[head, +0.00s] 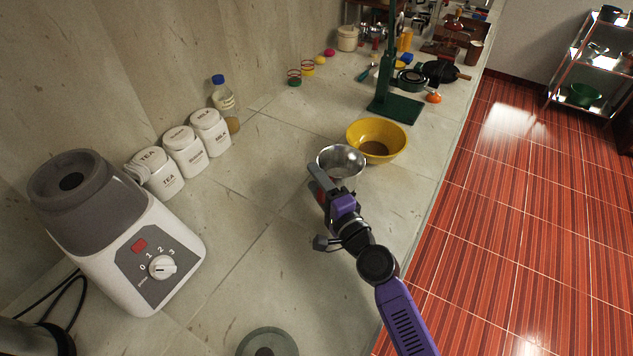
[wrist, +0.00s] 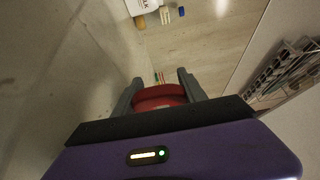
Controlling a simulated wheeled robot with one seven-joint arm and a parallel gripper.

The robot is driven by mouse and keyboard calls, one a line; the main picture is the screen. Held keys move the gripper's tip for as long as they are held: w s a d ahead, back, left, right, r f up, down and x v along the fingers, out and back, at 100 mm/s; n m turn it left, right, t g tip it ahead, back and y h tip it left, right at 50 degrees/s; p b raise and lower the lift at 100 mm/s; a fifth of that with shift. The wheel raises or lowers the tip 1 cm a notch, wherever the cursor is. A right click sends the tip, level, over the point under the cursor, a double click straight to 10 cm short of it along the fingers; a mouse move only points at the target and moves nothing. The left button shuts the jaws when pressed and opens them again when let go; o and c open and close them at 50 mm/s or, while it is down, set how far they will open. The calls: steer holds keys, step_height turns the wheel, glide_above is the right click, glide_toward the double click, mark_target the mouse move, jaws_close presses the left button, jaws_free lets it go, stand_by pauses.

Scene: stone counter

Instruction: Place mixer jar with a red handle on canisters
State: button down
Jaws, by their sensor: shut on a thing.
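My gripper (head: 319,181) is over the middle of the counter, shut on a red part, the handle, which shows between the fingers in the wrist view (wrist: 159,98). A round, open, shiny steel vessel (head: 342,162), which looks like the mixer jar, is right beside the fingers in the head view. Whether it is clear of the counter I cannot tell. Three white canisters stand in a row by the wall at the left: tea (head: 161,172), sugar (head: 184,152) and milk (head: 211,133). They are well left of my gripper.
A yellow bowl (head: 376,140) is just behind the steel vessel. A mixer base (head: 130,225) with a dial stands at the left, near the canisters. A blue-capped bottle (head: 223,96) is behind the milk canister. A grey disc (head: 267,343) lies at the front. The counter between is clear.

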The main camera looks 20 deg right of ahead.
steer(key=shift+f, duration=0.1)
steer(key=c, duration=0.6)
jaws_free()
steer(key=shift+c, duration=0.2)
steer(key=shift+s, duration=0.2)
steer(key=s, duration=0.3)
steer(key=s+b, duration=0.1)
steer(key=s, duration=0.3)
steer(key=s+d+b, duration=0.1)
steer(key=s, duration=0.2)
steer(key=shift+s, duration=0.15)
steer(key=shift+s+d, duration=0.1)
steer(key=shift+s, duration=0.55)
